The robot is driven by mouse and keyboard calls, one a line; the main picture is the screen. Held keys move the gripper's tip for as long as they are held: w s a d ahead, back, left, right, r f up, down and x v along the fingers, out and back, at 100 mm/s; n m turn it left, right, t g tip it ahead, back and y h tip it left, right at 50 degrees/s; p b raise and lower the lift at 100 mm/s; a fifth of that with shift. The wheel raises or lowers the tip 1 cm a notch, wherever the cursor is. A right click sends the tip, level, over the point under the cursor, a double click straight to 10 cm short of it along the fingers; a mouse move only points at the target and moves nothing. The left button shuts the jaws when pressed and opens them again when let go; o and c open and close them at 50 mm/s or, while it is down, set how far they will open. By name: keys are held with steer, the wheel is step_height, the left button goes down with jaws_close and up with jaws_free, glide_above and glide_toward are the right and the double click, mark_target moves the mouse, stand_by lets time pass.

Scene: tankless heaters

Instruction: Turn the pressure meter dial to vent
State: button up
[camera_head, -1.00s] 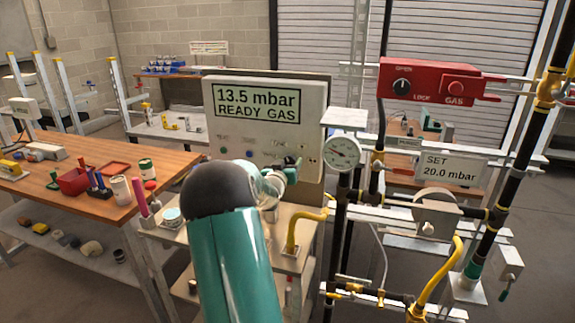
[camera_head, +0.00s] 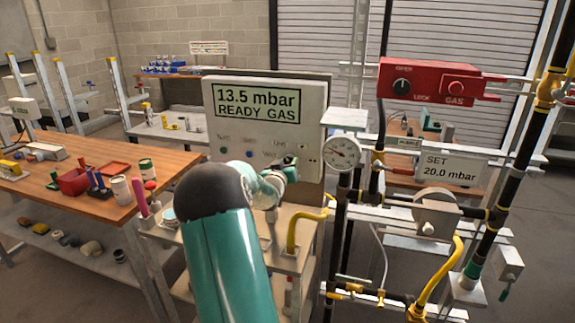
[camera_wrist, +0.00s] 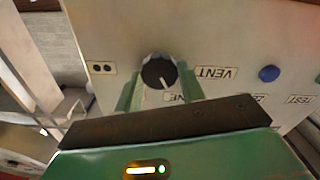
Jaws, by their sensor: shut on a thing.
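The pressure meter (camera_head: 263,125) is a pale panel whose display reads "13.5 mbar READY GAS". Its black dial (camera_wrist: 159,71) has a white pointer line and shows in the wrist view. The line points down the picture and slightly right, towards a partly hidden label ending in "NE" (camera_wrist: 178,97). The upside-down VENT label (camera_wrist: 216,73) is right of the dial. My gripper (camera_wrist: 158,80) is shut on the dial, one green finger on each side. In the head view my gripper (camera_head: 288,167) is at the panel's lower right and hides the dial.
A blue button (camera_wrist: 269,74) and a TEST label (camera_wrist: 298,99) lie farther right on the panel. A round gauge (camera_head: 342,153), pipes and a red gas box (camera_head: 440,83) stand right of the meter. A wooden workbench (camera_head: 75,195) with tools is at left.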

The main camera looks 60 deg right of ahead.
steer(key=n, duration=0.4)
steer(key=shift+w, duration=0.15)
steer(key=shift+n, duration=1.9)
steer(key=o, duration=1)
steer(key=a, duration=0.4)
steer(key=s+a, duration=0.1)
steer(key=a, duration=0.4)
steer(key=s+a, duration=0.1)
steer(key=a, duration=0.3)
steer(key=shift+s+a, duration=0.15)
steer(key=shift+a, duration=0.2)
